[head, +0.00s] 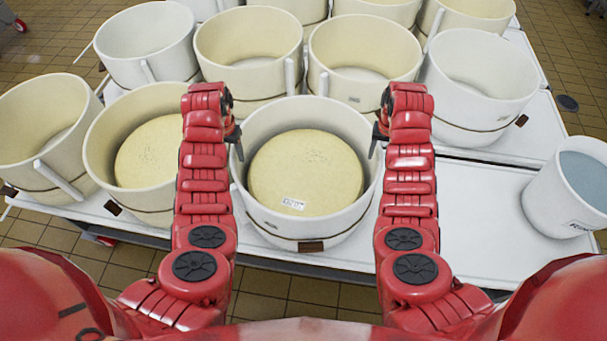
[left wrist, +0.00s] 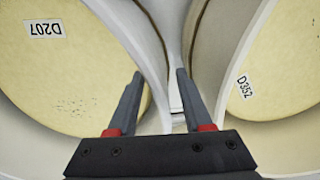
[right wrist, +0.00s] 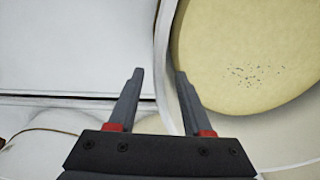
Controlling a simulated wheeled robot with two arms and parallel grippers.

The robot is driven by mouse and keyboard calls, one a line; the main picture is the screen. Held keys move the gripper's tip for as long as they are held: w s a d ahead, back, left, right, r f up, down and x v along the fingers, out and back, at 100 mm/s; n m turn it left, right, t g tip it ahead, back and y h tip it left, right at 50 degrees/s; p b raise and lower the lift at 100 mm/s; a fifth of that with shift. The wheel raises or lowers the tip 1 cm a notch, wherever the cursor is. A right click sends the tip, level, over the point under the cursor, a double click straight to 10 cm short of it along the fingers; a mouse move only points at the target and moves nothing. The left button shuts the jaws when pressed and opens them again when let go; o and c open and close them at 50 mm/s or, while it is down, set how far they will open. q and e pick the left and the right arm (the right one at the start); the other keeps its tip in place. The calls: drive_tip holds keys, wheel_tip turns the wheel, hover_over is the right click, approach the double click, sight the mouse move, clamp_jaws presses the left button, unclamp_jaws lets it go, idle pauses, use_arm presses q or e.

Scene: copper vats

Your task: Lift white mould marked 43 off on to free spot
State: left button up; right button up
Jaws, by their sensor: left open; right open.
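A white round mould (head: 300,228) stands at the front middle of the white table. It holds a pale yellow cheese (head: 305,165) with a small label and has a brown tag on its front; I cannot read a 43 on it. My left gripper (head: 237,143) is open at its left wall; in the left wrist view the fingers (left wrist: 160,75) lie either side of wall rims, between cheeses labelled D207 and D352. My right gripper (head: 376,145) is open at its right wall; in the right wrist view the rim passes between the fingers (right wrist: 159,73).
A bare stretch of table (head: 480,215) lies right of the mould. A white bucket (head: 572,190) stands at its right end. Another mould with cheese (head: 135,190) stands close on the left, and several empty moulds stand behind, one white (head: 478,90) at back right.

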use_arm(q)
drive_tip(key=shift+f, duration=2.7)
use_arm(e)
drive_tip(key=shift+f, duration=2.75)
use_arm(q)
drive_tip(key=shift+c, duration=0.2)
use_arm(e)
drive_tip(key=shift+c, duration=0.2)
use_arm(q)
clamp_jaws()
use_arm(e)
clamp_jaws()
drive_tip(key=shift+s, duration=0.1)
